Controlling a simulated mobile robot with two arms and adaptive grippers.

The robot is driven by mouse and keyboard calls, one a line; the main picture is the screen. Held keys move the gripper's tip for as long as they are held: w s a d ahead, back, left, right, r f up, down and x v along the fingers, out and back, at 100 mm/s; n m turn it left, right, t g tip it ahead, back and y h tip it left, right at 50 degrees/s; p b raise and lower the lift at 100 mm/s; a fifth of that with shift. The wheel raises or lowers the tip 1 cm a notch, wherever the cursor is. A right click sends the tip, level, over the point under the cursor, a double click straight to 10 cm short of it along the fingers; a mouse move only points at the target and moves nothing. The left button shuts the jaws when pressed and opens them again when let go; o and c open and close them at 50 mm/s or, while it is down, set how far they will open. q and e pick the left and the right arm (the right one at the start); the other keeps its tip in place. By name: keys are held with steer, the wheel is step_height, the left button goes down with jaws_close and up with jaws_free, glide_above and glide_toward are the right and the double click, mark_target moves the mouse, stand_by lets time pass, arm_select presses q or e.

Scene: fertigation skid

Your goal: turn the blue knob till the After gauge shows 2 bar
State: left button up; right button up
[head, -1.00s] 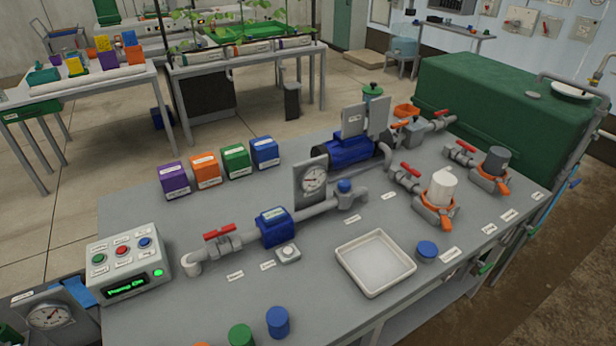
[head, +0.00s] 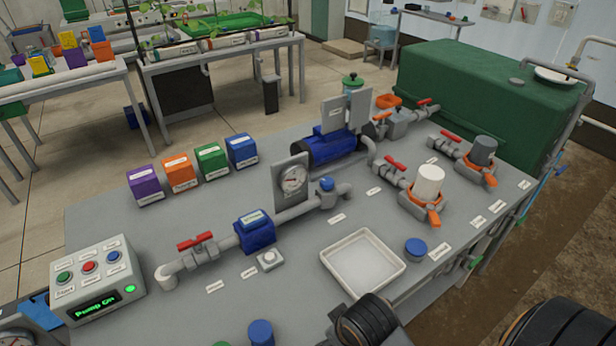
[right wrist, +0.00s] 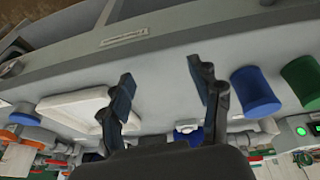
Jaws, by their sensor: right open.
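A small blue knob (head: 327,184) sits on top of the grey pipe, just right of a round gauge (head: 292,178) on a grey plate. The gauge's needle and label are too small to read. My right gripper (right wrist: 163,85) is open and empty in the right wrist view, above the bench. In the head view, dark parts of my right arm show at the bottom right, well apart from the knob.
A white tray (head: 337,272) and a blue cap (head: 415,249) lie on the bench front. A blue cylinder (head: 261,333) stands near the bottom edge. A control box (head: 78,304) reads "Pump On". Red-handled valves (head: 197,241) and a white filter (head: 428,182) sit along pipes.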

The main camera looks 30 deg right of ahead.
steer(key=shift+m+h, duration=0.5)
steer(key=shift+m, duration=0.1)
steer(key=w+d, duration=0.1)
steer(key=w, duration=0.2)
steer(key=w+d, duration=0.1)
steer(key=w, duration=0.3)
steer(key=w+d+r, duration=0.1)
steer(key=w+d, duration=0.1)
steer(key=w, duration=0.2)
steer(key=w+d+r, duration=0.1)
steer(key=w, duration=0.2)
steer(key=w+d+r+m, duration=0.1)
steer(key=w+d, duration=0.1)
steer(key=w, duration=0.2)
steer(key=w+d+r+m, duration=0.1)
steer(key=w+d+r, duration=0.1)
steer(key=w, duration=0.1)
steer(key=shift+w+r+h, duration=0.1)
steer(key=shift+w+h, duration=0.05)
steer(key=shift+h, duration=0.25)
steer(key=w+d+r+m, duration=0.2)
steer(key=w+d+r, duration=0.2)
steer(key=w+r, duration=0.15)
steer(key=m, duration=0.2)
glide_toward(327, 181)
steer(key=p+x, duration=0.1)
steer(key=x, duration=0.7)
steer(key=shift+w+f, duration=0.1)
steer(key=shift+f, duration=0.15)
steer(key=c, duration=1.2)
